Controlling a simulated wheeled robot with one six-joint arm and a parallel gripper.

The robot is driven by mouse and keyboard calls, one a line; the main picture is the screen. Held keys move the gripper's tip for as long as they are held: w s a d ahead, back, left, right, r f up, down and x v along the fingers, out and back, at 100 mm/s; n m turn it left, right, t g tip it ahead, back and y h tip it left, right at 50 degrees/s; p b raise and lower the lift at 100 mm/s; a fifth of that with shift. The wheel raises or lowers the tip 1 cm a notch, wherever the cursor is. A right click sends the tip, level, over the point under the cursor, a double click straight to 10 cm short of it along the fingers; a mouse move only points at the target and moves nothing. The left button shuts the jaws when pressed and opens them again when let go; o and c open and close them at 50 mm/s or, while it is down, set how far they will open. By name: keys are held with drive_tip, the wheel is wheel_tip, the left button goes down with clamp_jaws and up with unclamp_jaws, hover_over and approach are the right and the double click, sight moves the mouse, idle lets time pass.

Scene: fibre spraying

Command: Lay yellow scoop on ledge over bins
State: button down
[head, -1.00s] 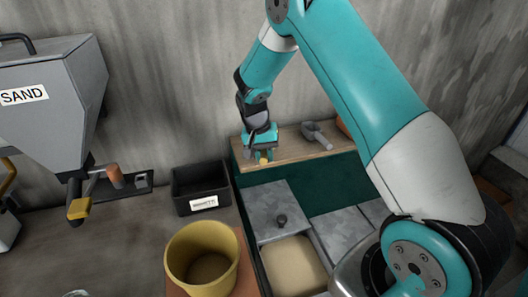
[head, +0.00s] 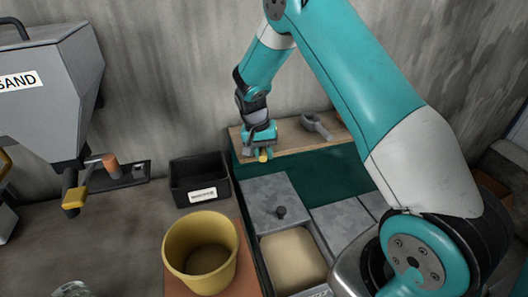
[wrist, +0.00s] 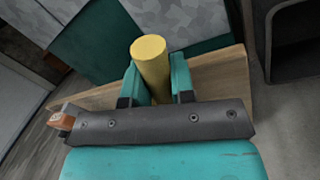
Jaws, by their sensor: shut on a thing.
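The yellow scoop shows as a yellow round handle (wrist: 151,62) between my fingers in the wrist view. Its tip (head: 263,157) shows under my gripper in the head view. The rest of the scoop is hidden by my gripper. My gripper (head: 260,149) is shut on this handle and is at the left part of the wooden ledge (head: 287,134). The ledge also shows behind the fingers in the wrist view (wrist: 222,80). I cannot tell whether the scoop touches the ledge. The bins below have grey lids (head: 267,193), and one open bin (head: 293,258) holds pale material.
A grey scoop (head: 318,126) lies on the ledge to the right of my gripper. A black box (head: 198,180) with a label and a yellow bucket (head: 202,270) stand left of the bins. A grey sand hopper (head: 50,95) is at far left. A concrete wall rises behind the ledge.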

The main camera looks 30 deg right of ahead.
drive_tip(key=shift+f, duration=0.3)
drive_tip(key=c, duration=0.9)
unclamp_jaws()
drive_tip(key=a+r+b, duration=0.1)
drive_tip(key=r, duration=0.4)
drive_tip(key=w+r+b, duration=0.1)
drive_tip(key=r+b, duration=0.1)
drive_tip(key=r, duration=0.4)
drive_tip(key=w+a+r+b, duration=0.1)
drive_tip(key=r, duration=0.5)
drive_tip(key=shift+a+r+b, duration=0.1)
drive_tip(key=shift+a+b, duration=0.2)
drive_tip(key=shift+a, duration=0.05)
